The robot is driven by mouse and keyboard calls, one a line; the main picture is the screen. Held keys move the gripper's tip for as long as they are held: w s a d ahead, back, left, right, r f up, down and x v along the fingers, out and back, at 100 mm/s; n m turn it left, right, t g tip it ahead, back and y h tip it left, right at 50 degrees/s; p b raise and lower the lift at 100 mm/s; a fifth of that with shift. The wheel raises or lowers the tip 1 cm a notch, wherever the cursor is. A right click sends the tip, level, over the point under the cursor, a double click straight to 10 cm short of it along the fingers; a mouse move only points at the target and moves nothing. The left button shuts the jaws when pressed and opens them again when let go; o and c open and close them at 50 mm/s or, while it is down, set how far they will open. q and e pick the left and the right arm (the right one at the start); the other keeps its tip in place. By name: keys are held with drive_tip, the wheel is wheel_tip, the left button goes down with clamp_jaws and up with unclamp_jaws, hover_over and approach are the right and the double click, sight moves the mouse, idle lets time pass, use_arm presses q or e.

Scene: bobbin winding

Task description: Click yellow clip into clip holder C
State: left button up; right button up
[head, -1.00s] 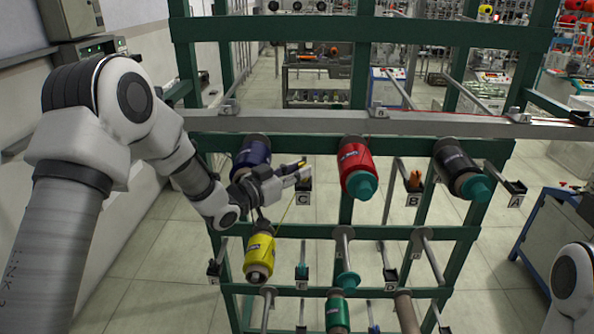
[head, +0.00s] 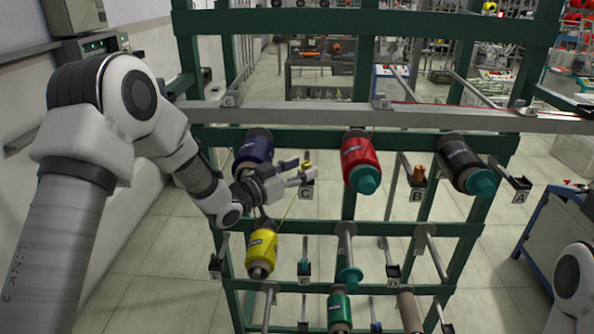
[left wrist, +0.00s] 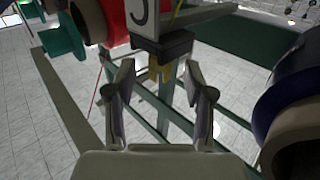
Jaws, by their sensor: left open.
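The yellow clip (head: 307,164) is at clip holder C (head: 307,182), above its C label. In the left wrist view the yellow clip (left wrist: 161,71) sticks out from the black body of holder C (left wrist: 163,46) and appears to touch it; how deep it sits I cannot tell. My left gripper (head: 304,172) is open at the holder. In the left wrist view its fingers (left wrist: 164,94) stand apart on either side of the clip, with gaps. A yellow thread runs up from the yellow bobbin (head: 262,250). My right gripper is out of view.
A blue bobbin (head: 254,150) is close behind my left gripper, and a red bobbin (head: 358,160) hangs to its right. Holder B (head: 416,184) with an orange clip and holder A (head: 519,184) are farther right. Green rack bars (head: 400,230) cross below.

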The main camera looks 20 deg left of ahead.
use_arm(q)
drive_tip(key=v, duration=1.2)
